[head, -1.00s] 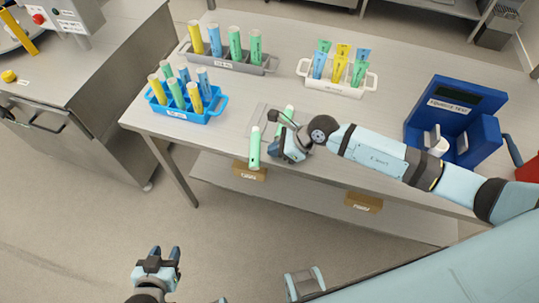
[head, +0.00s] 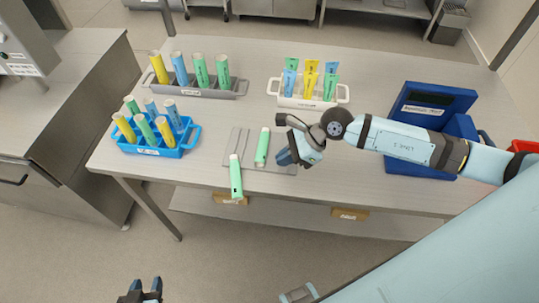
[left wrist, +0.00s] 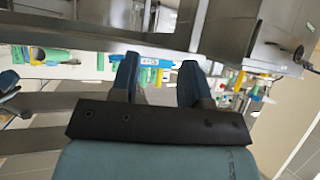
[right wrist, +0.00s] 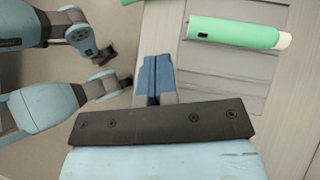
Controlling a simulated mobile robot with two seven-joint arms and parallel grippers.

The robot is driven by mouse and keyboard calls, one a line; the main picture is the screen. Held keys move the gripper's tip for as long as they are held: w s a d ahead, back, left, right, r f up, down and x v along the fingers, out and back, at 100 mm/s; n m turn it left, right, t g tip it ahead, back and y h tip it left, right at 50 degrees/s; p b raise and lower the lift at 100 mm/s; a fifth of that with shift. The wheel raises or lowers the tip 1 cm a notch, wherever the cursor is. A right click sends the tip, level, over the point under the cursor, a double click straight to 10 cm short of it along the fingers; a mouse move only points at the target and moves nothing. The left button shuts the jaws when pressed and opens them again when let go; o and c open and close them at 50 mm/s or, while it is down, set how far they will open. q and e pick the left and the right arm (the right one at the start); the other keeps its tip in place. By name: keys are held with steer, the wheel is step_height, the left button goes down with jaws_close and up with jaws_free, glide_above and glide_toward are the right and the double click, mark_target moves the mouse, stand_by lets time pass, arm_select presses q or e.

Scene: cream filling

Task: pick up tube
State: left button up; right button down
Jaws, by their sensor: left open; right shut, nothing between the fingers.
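Two green tubes lie on a flat grey plate (head: 276,168) at the table's front edge. One tube (head: 262,147) lies on the plate, left of my right gripper. The other tube (head: 236,177) reaches out over the front edge. My right gripper (head: 287,158) is shut and empty above the plate's right part. In the right wrist view a green tube with a white cap (right wrist: 236,33) lies apart from the shut fingers (right wrist: 154,72). My left gripper (head: 140,287) is low in front of the table, open and empty; its fingers also show in the left wrist view (left wrist: 156,80).
A blue rack (head: 157,151) and a grey rack (head: 200,93) hold several coloured tubes on the left. A white rack (head: 308,101) of flat tubes stands at the back. A blue machine (head: 408,100) stands at the right, behind my right arm.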

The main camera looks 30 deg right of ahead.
mark_target(240, 180)
steer(key=x, duration=0.3)
steer(key=p+x, duration=0.1)
steer(key=shift+s+a+f, duration=0.2)
steer(key=shift+s+a, duration=0.1)
steer(key=shift+a, duration=0.2)
steer(key=x, duration=0.3)
steer(key=shift+w+a+f, duration=0.15)
steer(key=shift+w+f, duration=0.05)
steer(key=shift+w, duration=0.05)
steer(key=shift+w+a+r+p, duration=0.15)
steer(key=shift+a+p, duration=0.2)
steer(key=shift+a, duration=0.2)
steer(key=shift+w+a+r+p, duration=0.15)
steer(key=shift+a+p, duration=0.2)
steer(key=shift+a, duration=0.25)
arm_select(q)
steer(key=shift+s+d+r, duration=0.1)
steer(key=shift+s+r, duration=0.3)
steer(key=shift+r, duration=0.25)
steer(key=shift+s+r, duration=0.35)
steer(key=shift+r, duration=0.3)
arm_select(e)
steer(key=shift+w+a+f, duration=0.2)
steer(key=shift+a+f, duration=0.05)
steer(key=shift+a, duration=0.35)
